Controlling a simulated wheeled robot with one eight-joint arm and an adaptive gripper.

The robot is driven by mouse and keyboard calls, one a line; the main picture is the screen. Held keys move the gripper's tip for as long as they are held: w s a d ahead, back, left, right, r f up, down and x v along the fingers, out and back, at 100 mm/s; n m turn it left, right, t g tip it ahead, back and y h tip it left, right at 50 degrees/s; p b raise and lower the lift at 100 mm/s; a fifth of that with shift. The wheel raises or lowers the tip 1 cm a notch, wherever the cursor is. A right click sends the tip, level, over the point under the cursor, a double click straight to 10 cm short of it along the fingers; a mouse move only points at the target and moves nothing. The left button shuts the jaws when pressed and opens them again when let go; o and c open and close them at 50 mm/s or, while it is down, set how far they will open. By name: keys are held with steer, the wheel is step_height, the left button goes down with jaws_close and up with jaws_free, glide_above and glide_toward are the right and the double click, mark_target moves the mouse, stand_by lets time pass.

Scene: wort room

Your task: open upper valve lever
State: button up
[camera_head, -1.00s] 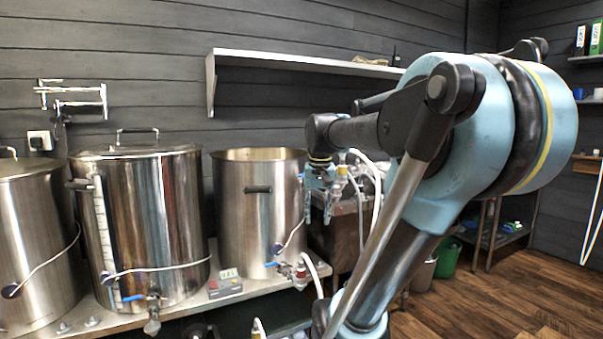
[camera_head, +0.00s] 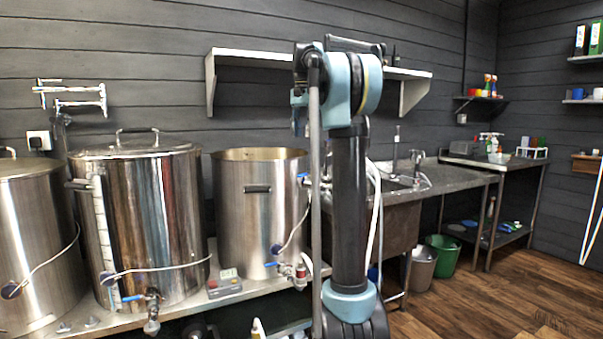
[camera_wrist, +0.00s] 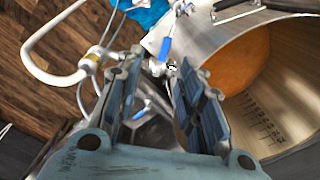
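The upper valve lever (camera_head: 303,175) is a small blue handle near the top right of the open steel pot (camera_head: 232,205). In the wrist view, a blue lever (camera_wrist: 166,46) shows just beyond my fingertips, beside the pot's rim. My gripper (camera_wrist: 160,68) is open, with its two dark fingers spread and nothing held between them. The lever lies ahead of the gap between the fingers, and I see no contact. Metal valve parts behind it are partly hidden by the fingers. In the head view my arm hides most of the gripper.
A white hose (camera_wrist: 52,78) with a fitting curves left of the fingers. The pot's marked inner wall (camera_wrist: 262,122) is close on the right. A lower blue valve lever (camera_head: 272,264) sits near the pot's base. A wall shelf (camera_head: 250,55) is above.

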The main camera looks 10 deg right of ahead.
mark_target(306, 175)
steer(key=shift+m, duration=0.3)
steer(key=w+f, duration=0.1)
steer(key=f, duration=0.4)
steer(key=w+f, duration=0.1)
steer(key=f, duration=0.4)
steer(key=w+f, duration=0.1)
steer(key=f, duration=0.5)
jaws_close()
